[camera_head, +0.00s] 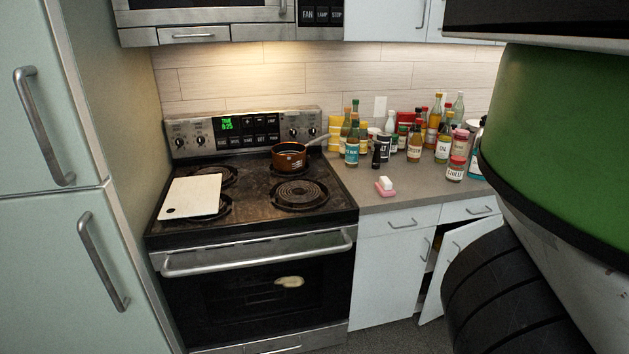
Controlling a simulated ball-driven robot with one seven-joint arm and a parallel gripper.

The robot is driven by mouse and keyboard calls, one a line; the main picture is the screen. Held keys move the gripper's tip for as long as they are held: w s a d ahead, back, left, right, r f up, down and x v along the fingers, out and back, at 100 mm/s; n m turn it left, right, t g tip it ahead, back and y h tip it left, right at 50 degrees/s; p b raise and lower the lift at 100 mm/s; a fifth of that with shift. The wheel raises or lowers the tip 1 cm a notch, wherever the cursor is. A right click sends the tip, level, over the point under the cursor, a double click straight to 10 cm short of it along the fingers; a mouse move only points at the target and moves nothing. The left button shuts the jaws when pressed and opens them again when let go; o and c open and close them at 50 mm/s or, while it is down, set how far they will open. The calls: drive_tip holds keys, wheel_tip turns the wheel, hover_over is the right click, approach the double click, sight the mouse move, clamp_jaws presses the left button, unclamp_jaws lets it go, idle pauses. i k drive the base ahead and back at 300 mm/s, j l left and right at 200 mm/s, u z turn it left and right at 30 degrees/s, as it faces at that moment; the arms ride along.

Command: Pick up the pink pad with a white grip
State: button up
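The pink pad with a white grip (385,189) lies on the grey countertop (368,205), right of the stove and near the counter's front edge. Its white grip is on top and the pink part is underneath. Nothing touches it from above. My gripper is not in view. My arm fills the right side of the view and hides part of the counter there.
Several bottles and jars, including a red-lidded jar (455,169), crowd the counter behind and right of the pad. A copper pot (289,157) and a white cutting board (191,197) rest on the stove (255,220). A lower cabinet door (446,262) stands ajar.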

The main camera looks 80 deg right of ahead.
sight(384, 187)
drive_tip(key=z, duration=2.4)
